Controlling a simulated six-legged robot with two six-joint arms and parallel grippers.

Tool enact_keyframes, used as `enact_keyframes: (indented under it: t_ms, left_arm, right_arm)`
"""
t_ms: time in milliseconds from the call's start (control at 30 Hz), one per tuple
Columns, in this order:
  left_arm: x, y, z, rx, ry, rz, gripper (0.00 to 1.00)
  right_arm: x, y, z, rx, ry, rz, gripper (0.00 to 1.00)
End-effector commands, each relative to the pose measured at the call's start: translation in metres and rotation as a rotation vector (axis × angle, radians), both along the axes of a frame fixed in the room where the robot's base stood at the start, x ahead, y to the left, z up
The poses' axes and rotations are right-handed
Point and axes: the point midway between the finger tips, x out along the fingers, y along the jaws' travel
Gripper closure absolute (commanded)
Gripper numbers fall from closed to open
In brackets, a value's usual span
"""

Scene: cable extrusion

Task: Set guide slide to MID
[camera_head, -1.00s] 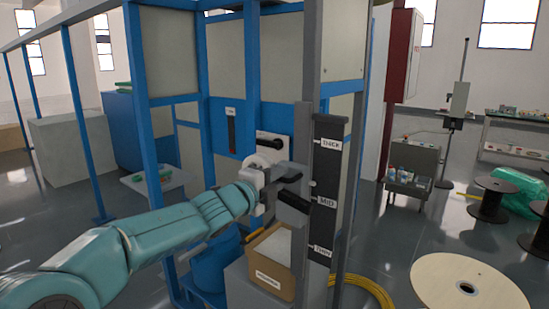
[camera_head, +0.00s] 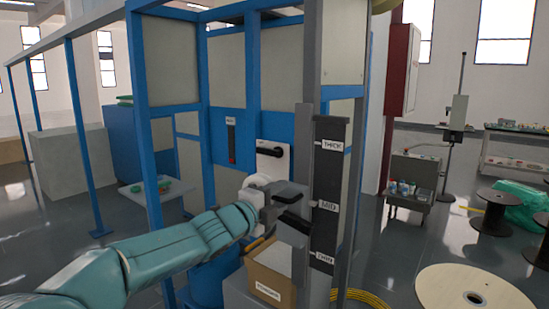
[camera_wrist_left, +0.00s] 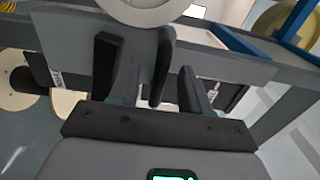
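The guide slide's scale is a dark upright strip (camera_head: 327,180) on a grey post, labelled THICK at the top, MID (camera_head: 327,206) in the middle and THIN at the bottom. A grey slide block with a black handle (camera_head: 293,224) projects left of the strip. It looks a little below the MID label, between MID and THIN. My left gripper (camera_head: 283,199) is at the handle. In the left wrist view the black handle (camera_wrist_left: 161,68) stands between my two dark fingers (camera_wrist_left: 147,75), with gaps showing on both sides. My right gripper is out of view.
Blue machine framing (camera_head: 145,120) stands behind and left of my left arm. A cardboard box (camera_head: 272,274) sits just below the slide. A wooden-faced spool (camera_head: 455,297) and yellow cable (camera_head: 362,297) lie on the floor to the right.

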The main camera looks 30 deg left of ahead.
Motion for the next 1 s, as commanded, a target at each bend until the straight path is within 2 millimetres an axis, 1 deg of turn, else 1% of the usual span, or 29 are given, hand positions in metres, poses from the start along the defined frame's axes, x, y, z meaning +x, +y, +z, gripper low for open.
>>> enact_keyframes:
  t_ms: [267, 567, 1000]
  left_arm:
    - [-0.002, 0.0, 0.001, 0.0, -0.002, 0.0, 0.53]
    - [-0.028, 0.002, 0.001, 0.0, -0.003, 0.0, 0.53]
    - [-0.066, 0.005, 0.002, 0.001, -0.003, 0.0, 0.53]
  right_arm:
    - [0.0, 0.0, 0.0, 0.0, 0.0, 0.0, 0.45]
    - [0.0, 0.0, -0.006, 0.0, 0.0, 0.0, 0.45]
    - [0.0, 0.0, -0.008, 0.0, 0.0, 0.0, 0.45]
